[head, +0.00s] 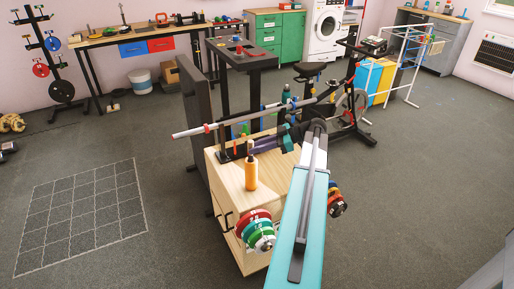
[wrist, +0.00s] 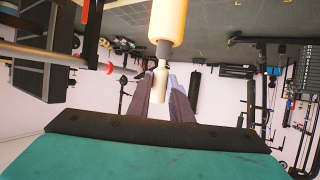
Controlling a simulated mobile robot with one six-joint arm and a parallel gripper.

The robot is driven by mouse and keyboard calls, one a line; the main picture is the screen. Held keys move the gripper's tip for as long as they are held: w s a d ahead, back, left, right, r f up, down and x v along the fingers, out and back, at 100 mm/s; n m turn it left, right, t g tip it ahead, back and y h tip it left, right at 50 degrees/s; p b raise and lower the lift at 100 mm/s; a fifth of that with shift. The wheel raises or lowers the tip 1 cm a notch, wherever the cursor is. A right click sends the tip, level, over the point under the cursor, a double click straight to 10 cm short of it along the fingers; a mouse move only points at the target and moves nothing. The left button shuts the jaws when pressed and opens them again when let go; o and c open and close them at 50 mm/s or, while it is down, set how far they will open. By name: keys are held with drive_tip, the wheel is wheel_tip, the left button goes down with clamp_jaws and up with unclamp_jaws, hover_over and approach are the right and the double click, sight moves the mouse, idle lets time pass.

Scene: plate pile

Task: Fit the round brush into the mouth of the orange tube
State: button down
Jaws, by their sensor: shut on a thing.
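The orange tube (head: 251,173) stands upright on the wooden cabinet top in the head view. It also shows at the top of the wrist view (wrist: 168,18), which looks inverted. The round brush (head: 251,144) is upright over the tube; in the wrist view its pale handle (wrist: 158,88) is at my fingers and a grey part meets the tube's mouth. My gripper (head: 256,146) comes in from the right and is shut on the brush; its fingers show in the wrist view (wrist: 174,82). How deep the brush sits in the mouth is hidden.
The wooden cabinet (head: 232,183) has weight plates (head: 257,232) at its front. A long bar (head: 205,128) crosses just behind the tube and gripper. A dark panel (head: 196,110) stands at the cabinet's left. Open floor (head: 165,160) lies further left.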

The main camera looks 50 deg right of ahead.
drive_tip(key=shift+f+b, duration=1.45)
drive_tip(key=shift+f, duration=0.35)
drive_tip(key=c, duration=1.5)
unclamp_jaws()
drive_tip(key=b+v, duration=0.1)
drive_tip(key=v, duration=1.3)
drive_tip(key=shift+b, duration=0.3)
drive_tip(key=shift+w+a, duration=0.1)
